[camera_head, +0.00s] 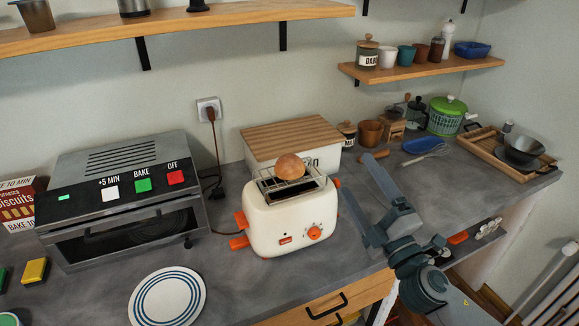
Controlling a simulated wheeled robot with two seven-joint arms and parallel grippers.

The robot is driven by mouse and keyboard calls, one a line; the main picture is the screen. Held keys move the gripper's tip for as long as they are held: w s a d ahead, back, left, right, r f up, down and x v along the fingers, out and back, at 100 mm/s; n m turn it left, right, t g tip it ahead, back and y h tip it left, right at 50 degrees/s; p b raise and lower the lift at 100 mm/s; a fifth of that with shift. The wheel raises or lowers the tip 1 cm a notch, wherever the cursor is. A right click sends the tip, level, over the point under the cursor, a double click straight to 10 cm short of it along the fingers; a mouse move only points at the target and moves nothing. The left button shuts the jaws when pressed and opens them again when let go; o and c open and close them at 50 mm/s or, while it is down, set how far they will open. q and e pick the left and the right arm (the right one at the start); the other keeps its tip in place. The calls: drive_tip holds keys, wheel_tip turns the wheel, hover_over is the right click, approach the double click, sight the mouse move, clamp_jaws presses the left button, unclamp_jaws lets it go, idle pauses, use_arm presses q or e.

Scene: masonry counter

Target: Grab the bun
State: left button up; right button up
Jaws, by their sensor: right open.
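The bun (290,167) is round and golden brown. It rests on the wire rack (302,184) on top of the cream toaster (273,222) with orange levers and knob. My right gripper (360,198) is to the right of the toaster, low over the counter. Its two fingers are spread apart with nothing seen between them, and it does not touch the bun. My left gripper is not in view.
A toaster oven (120,200) stands at the left, and a striped plate (167,297) lies in front. A wood-lidded bread box (292,140) is behind the toaster. A wooden tray (482,157) with a dark bowl is at the right. Shelves hang above.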

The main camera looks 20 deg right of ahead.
drive_tip(key=a+r+n+g+y, duration=0.65)
drive_tip(key=n+y, duration=0.55)
drive_tip(key=n, duration=0.6)
drive_tip(key=w+d+f+n+g+h, duration=0.2)
drive_tip(key=d+f+n+g+h, duration=0.1)
drive_tip(key=d+n, duration=0.4)
drive_tip(key=n+g+h, duration=0.1)
drive_tip(key=n+h, duration=0.1)
drive_tip(key=shift+d+f+n+g, duration=0.15)
drive_tip(key=shift+f+n+g, duration=0.2)
drive_tip(key=shift+n, duration=0.05)
